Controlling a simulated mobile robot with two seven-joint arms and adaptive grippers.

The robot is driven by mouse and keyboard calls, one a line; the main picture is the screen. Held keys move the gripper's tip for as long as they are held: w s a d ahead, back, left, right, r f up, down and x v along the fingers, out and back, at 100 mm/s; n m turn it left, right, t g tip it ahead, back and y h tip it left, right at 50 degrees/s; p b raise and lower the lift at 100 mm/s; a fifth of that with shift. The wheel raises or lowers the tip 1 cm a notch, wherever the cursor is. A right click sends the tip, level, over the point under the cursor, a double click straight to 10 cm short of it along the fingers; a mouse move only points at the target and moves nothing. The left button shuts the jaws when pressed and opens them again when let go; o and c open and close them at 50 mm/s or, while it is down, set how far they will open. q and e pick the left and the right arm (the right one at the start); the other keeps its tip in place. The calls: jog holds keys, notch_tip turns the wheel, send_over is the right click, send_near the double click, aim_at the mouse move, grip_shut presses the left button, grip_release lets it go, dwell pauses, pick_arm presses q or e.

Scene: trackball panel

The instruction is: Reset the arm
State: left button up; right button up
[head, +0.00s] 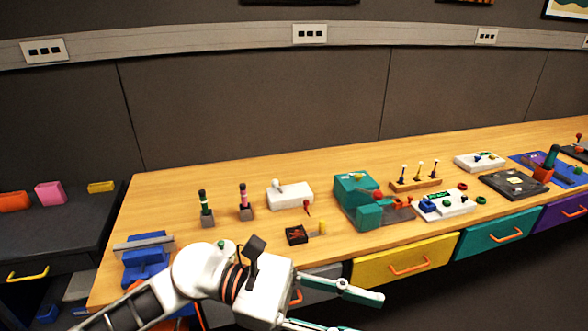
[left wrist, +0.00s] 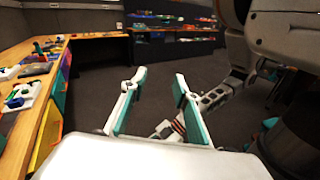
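My left gripper (head: 362,315) is in front of the table's front edge, near the yellow drawer, with its fingers pointing right. Its two teal-and-white fingers are spread apart and nothing is between them. The left wrist view also shows this gripper (left wrist: 160,78) open and empty, facing open floor. My left arm comes in from the lower left and hides part of the table's front edge. My right gripper does not show in the head view, and I cannot make it out in the left wrist view.
The wooden table (head: 330,170) holds a white box (head: 290,195), a teal block device (head: 355,187), a white panel (head: 445,204) and several small joysticks. A yellow drawer (head: 400,264) and a teal drawer (head: 500,238) are below. The grey floor (left wrist: 105,88) beside the table is clear.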

pick_arm(q)
jog(key=w+a+r+n+t+h, duration=0.1)
jog(key=w+a+n+t+h, duration=0.15)
jog(key=w+n+t, duration=0.55)
jog(key=w+a+n+t+h, duration=0.25)
jog(key=n+t, duration=0.25)
jog(key=n, duration=0.8)
jog(key=w+a+f+n+t+y, duration=0.5)
jog(key=a+f+n+t+y, duration=0.45)
jog(key=n, duration=0.75)
jog(key=s+a+f+n+g+y, duration=0.2)
jog(key=s+a+f+n+y, duration=0.1)
jog(key=f, duration=0.7)
jog(key=s+a+f+n+g+y, duration=0.2)
jog(key=s+a+f+n, duration=0.4)
jog(key=f, duration=0.4)
jog(key=s+a+f+n+g+y, duration=0.3)
jog(key=a+f+n, duration=0.3)
jog(key=f, duration=0.5)
jog(key=shift+s+n+y, duration=0.8)
jog(key=shift+s+y, duration=0.05)
jog(key=shift+s, duration=0.05)
jog(key=shift+r, duration=0.1)
